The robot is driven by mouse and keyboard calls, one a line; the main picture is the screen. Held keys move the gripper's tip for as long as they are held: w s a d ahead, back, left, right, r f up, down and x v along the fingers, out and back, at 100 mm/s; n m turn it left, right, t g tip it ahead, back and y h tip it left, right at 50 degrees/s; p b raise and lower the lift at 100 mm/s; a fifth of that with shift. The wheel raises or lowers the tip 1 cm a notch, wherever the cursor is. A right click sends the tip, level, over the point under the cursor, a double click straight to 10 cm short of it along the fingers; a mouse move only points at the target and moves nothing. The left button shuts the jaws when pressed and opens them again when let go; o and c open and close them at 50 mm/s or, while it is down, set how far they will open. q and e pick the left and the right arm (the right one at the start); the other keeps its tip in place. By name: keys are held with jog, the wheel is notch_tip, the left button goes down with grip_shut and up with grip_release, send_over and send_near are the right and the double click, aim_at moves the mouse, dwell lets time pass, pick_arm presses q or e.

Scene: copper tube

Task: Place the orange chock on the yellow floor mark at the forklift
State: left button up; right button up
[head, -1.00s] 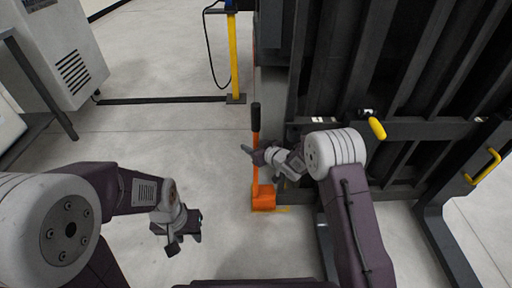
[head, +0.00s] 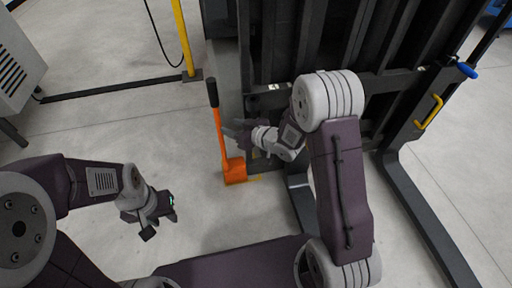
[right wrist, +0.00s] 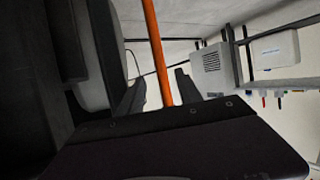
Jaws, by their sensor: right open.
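The orange chock (head: 235,171) stands on the floor beside the dark forklift (head: 335,40). Its long orange handle rises to a black grip, tilted slightly left in the head view. A small part of the yellow floor mark (head: 256,178) shows just right of the chock; how much lies under it is hidden. My right gripper (head: 232,131) is open close to the handle's right side. In the right wrist view the orange handle (right wrist: 158,55) appears between the spread fingers, not gripped. My left gripper (head: 162,217) is open and empty above the floor at lower left.
A yellow post (head: 183,38) with a dark cable stands at the back, with a dark floor strip (head: 115,90) running left from it. A grey cabinet (head: 18,65) is at far left. Forklift legs (head: 425,215) extend toward me at right. Floor left of the chock is clear.

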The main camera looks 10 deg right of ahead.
jog(key=s+d+f+m+g+h, duration=0.3)
jog(key=s+d+m+g+h, duration=0.3)
jog(key=s+d, duration=0.5)
jog(key=s+m+g+h, duration=0.1)
jog(key=s+g, duration=0.3)
jog(key=s, duration=1.1)
jog(key=shift+d+f, duration=0.25)
jog(key=shift+d, duration=0.05)
jog(key=shift+r, duration=0.15)
